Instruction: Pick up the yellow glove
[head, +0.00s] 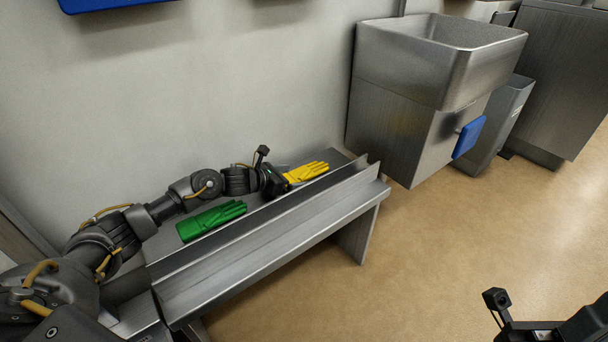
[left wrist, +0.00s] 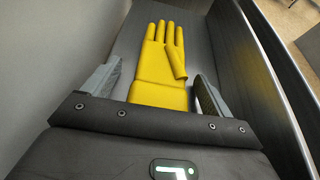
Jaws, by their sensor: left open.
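The yellow glove (head: 307,172) lies flat on the metal bench (head: 165,268), toward its far end, fingers pointing away from me. In the left wrist view the yellow glove (left wrist: 160,70) has its cuff between the two fingers of my left gripper (left wrist: 158,90). My left gripper (head: 282,181) is open, with a gap on each side of the cuff. Part of the cuff is hidden behind the gripper body. My right arm shows only partly at the lower right of the head view; its fingers are not visible.
A green glove (head: 212,220) lies on the bench nearer me, beside my left arm. A raised metal lip (head: 290,205) runs along the bench's front side, and the wall is behind. A steel sink (head: 425,95) stands past the far end.

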